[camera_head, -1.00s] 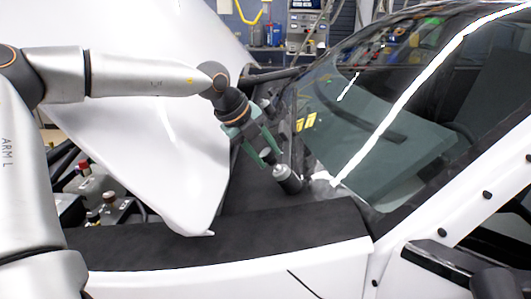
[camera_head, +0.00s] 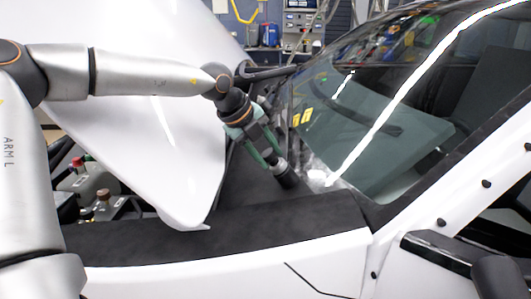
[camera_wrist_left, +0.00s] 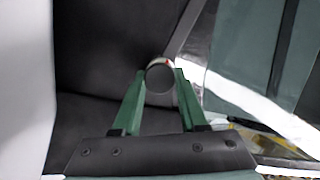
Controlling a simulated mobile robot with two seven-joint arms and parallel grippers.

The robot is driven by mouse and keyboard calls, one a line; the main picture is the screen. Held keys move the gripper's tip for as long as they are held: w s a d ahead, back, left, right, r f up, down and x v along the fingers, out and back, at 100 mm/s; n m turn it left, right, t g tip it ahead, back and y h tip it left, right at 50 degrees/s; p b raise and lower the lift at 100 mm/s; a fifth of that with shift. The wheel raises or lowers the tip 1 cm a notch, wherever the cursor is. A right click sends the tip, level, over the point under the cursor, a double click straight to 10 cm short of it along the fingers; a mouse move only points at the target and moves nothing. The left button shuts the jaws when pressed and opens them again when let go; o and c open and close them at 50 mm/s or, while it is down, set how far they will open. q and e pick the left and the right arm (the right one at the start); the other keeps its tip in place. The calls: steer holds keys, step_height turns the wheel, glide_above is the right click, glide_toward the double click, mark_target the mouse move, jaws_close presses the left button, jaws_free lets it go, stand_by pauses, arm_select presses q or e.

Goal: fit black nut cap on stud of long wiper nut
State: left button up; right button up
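My left gripper (camera_head: 277,163) reaches down from the upper left to the dark cowl at the foot of the windshield. Its green fingers lie on either side of a short dark cylinder, which I take for the black nut cap (camera_head: 287,178). In the left wrist view the cap's round grey end (camera_wrist_left: 159,77), with a pale rim and a small red mark, sits between the fingertips (camera_wrist_left: 159,72), which appear to touch both sides. The cap looks tilted and close to the cowl. The stud and wiper nut cannot be made out; the cap and gripper cover that spot. My right gripper is not in view.
The windshield (camera_head: 390,130) rises just right of the gripper. The raised white hood (camera_head: 150,140) stands behind and left of it. The black cowl (camera_head: 230,225) and white fender (camera_head: 240,265) lie in front. Engine-bay parts (camera_head: 95,185) show at the left.

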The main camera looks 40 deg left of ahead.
arm_select(q)
steer(key=o, duration=0.6)
steer(key=shift+c, duration=0.2)
steer(key=v, duration=1.2)
steer(key=shift+r, duration=0.15)
steer(key=shift+s, duration=0.15)
